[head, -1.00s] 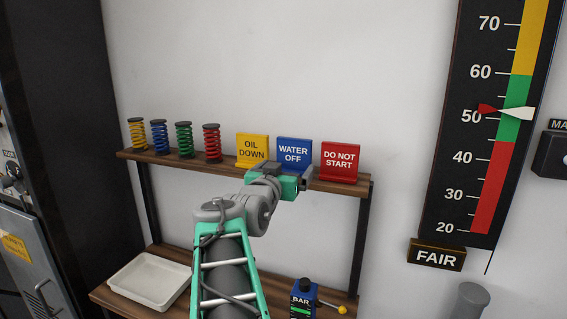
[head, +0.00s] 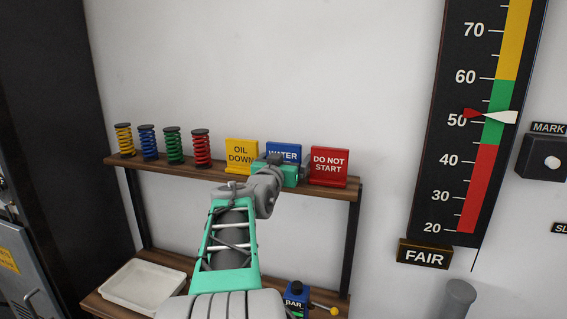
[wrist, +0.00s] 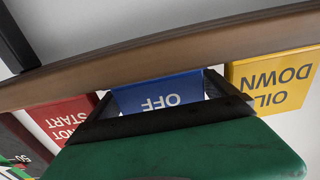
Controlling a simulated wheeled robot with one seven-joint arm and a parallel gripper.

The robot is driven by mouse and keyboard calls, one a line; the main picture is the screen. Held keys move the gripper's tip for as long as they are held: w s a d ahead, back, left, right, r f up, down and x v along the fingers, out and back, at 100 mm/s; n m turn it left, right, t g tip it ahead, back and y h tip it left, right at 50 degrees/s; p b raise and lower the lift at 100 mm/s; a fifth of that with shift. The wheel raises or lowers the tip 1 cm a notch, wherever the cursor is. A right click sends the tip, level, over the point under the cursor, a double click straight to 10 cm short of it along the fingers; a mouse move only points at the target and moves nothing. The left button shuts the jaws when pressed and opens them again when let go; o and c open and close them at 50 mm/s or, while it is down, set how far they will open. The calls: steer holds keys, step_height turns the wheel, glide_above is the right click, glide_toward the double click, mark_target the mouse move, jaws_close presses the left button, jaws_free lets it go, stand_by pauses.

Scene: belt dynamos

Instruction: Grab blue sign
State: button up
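The blue sign (head: 284,150), reading WATER OFF, stands upright on the wooden shelf between the yellow and red signs. In the head view my gripper (head: 284,172) is in front of it and hides its lower part. In the wrist view, which is upside down, the blue sign (wrist: 160,93) shows with OFF readable, between the two dark fingers of my gripper (wrist: 158,84). The fingers are apart, one at each side of the sign. A small gap shows beside the right finger; contact at the left one cannot be told.
The yellow OIL DOWN sign (head: 241,155) and the red DO NOT START sign (head: 329,166) stand close on either side. Several coil springs, such as the red one (head: 201,149), stand at the left. A white tray (head: 143,286) and a blue device (head: 296,299) are on the lower shelf.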

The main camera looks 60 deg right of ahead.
steer(key=c, duration=1.2)
steer(key=shift+a+r+b, duration=0.1)
steer(key=shift+r+b, duration=0.1)
steer(key=shift+b, duration=0.1)
